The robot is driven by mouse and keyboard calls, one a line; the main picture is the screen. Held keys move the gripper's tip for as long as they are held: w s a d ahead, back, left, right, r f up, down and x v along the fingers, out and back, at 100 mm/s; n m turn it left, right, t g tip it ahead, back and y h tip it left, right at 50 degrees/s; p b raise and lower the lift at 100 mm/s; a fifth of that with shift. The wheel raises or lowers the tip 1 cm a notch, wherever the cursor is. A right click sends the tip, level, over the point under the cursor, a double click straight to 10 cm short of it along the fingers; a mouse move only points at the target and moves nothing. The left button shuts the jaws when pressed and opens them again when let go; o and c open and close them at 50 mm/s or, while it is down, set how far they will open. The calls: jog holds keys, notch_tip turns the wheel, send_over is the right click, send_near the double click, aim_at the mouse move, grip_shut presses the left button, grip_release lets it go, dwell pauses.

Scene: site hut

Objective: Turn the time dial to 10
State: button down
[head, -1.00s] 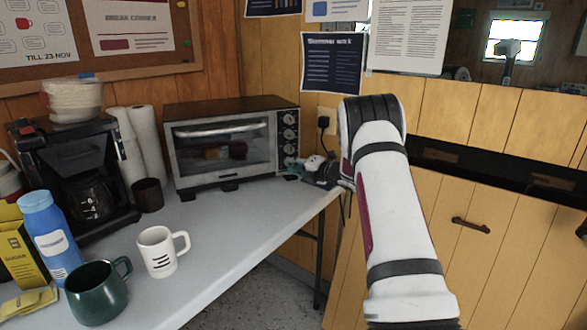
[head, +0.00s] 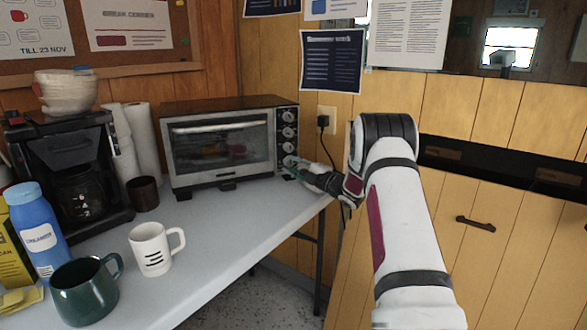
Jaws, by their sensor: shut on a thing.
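The toaster oven (head: 222,146) stands at the back of the grey table with its glass door shut. A column of knobs runs down its right-hand panel. The lowest knob, which I take for the time dial (head: 289,161), is partly covered by my gripper. My gripper (head: 293,166) reaches in from the right and is shut on that dial. The pointer and scale marks on the dial are too small to read. The upper knobs (head: 288,131) are uncovered.
A white mug (head: 150,250), a green mug (head: 84,292) and a blue bottle (head: 40,232) stand at the table's front left. A coffee maker (head: 68,150) and brown cup (head: 144,193) stand left of the oven. The table (head: 235,222) before the oven is clear.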

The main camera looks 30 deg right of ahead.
jog(key=shift+d, duration=0.1)
dwell(0.4)
jog(key=c, duration=1.3)
grip_release()
jog(key=shift+c, duration=0.2)
jog(key=shift+v, duration=4)
jog(key=shift+f, duration=0.1)
